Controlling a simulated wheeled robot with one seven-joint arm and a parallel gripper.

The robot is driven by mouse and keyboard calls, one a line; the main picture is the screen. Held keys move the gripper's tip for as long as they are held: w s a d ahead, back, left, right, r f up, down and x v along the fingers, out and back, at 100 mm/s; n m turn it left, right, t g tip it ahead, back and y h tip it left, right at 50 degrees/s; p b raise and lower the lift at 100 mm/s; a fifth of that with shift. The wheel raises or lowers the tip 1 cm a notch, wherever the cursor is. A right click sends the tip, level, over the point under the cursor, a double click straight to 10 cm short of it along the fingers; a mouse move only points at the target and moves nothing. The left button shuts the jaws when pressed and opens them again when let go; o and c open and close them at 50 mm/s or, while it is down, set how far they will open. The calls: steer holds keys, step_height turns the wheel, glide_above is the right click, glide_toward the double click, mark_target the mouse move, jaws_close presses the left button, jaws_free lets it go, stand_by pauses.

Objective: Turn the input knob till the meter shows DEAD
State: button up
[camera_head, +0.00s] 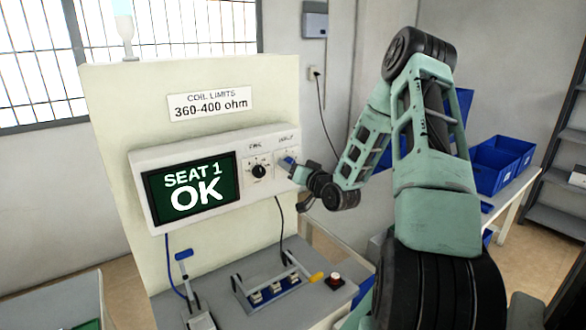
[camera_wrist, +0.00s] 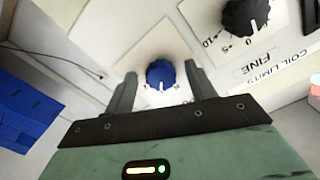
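The meter screen (camera_head: 190,188) on the white panel reads "SEAT 1 OK" on green. A blue knob (camera_wrist: 160,74) on a white plate sits between the two fingers of my gripper (camera_wrist: 161,72) in the wrist view, with a gap on each side. The knob's white mark points down in that view. In the head view the blue knob (camera_head: 287,161) is partly covered by my gripper (camera_head: 296,170) at the panel's right end. A black knob (camera_head: 259,171) stands left of it; the wrist view shows this black knob (camera_wrist: 245,16) labelled "FINE" with a number scale.
A sign (camera_head: 210,103) reads "COIL LIMITS 360-400 ohm". Blue bins (camera_head: 498,162) stand at the right.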

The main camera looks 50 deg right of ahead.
steer(key=p+v, duration=0.7)
steer(key=v, duration=1)
steer(key=shift+s, duration=0.25)
steer(key=shift+w+f, duration=0.1)
steer(key=shift+w, duration=0.05)
stand_by(0.3)
